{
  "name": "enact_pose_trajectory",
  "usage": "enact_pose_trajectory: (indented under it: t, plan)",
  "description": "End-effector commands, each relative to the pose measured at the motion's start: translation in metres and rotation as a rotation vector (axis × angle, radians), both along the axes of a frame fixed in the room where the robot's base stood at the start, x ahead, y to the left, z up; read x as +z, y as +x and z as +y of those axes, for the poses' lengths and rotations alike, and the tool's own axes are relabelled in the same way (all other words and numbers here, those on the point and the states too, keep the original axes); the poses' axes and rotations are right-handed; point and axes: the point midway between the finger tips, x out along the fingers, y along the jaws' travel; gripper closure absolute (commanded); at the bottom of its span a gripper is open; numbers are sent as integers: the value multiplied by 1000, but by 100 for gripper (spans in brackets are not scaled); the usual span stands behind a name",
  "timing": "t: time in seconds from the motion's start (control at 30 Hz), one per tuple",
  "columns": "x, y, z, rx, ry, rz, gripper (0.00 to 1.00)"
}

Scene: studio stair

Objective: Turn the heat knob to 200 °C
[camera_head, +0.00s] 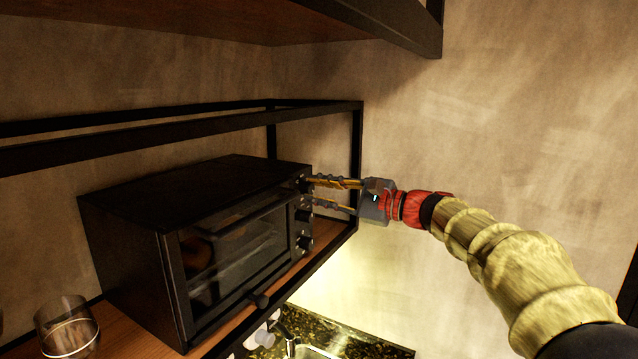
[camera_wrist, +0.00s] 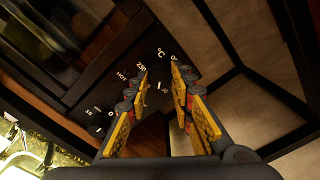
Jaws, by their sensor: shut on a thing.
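The black toaster oven (camera_head: 200,215) stands on a wooden shelf, with a column of dark knobs at the right of its glass door. My gripper (camera_head: 309,191) reaches in from the right to the upper part of that column. In the wrist view my gripper (camera_wrist: 161,84) has its two yellow-padded fingers on either side of the heat knob (camera_wrist: 159,80), shut on it. A white mark shows on the knob. The printing around it reads "°C", "230" and "0". The fingers hide part of the dial, so the exact setting cannot be read.
Another knob (camera_wrist: 97,130), marked "0" and "15", sits to the lower left in the wrist view. The black shelf frame (camera_head: 357,150) passes close to my gripper. A glass (camera_head: 67,328) stands left of the oven. A sink (camera_head: 312,351) lies below.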

Motion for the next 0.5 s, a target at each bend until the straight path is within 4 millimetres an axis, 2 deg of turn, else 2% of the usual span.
enact_pose_trajectory:
  t: [0.5]
  plan:
    - [1,1,-1,-2,254,387,100]
